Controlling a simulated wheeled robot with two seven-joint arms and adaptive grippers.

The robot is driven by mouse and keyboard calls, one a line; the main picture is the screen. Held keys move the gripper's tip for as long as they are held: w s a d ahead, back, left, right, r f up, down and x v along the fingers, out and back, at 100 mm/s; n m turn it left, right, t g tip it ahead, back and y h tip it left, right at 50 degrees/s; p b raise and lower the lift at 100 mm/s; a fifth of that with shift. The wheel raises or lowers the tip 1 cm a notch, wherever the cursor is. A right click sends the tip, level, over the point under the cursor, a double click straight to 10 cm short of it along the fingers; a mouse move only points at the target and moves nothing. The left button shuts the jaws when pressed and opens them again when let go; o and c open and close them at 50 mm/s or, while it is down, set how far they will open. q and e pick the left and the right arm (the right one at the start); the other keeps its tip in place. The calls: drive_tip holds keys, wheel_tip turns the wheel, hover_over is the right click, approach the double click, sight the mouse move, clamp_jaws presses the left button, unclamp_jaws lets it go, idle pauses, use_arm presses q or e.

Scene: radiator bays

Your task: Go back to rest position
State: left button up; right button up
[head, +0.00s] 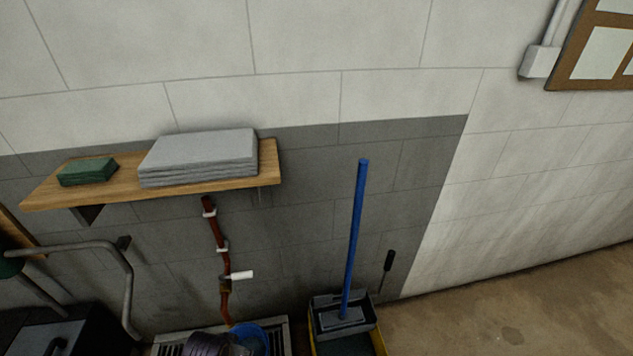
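Neither of my grippers shows in the head view, and I see no part of my arms that I can be sure of. The view is tilted and takes in a block wall (300,45), pale above and dark grey in its lower part. What my grippers hold, if anything, is hidden from this view.
A wooden shelf (215,190) bears folded grey cloths (198,160) and a green block (88,171). Below are a red pipe (217,232), a blue bucket (252,335) and a yellow mop bucket (378,340) with a blue handle (356,235). Bare floor (510,305) lies right.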

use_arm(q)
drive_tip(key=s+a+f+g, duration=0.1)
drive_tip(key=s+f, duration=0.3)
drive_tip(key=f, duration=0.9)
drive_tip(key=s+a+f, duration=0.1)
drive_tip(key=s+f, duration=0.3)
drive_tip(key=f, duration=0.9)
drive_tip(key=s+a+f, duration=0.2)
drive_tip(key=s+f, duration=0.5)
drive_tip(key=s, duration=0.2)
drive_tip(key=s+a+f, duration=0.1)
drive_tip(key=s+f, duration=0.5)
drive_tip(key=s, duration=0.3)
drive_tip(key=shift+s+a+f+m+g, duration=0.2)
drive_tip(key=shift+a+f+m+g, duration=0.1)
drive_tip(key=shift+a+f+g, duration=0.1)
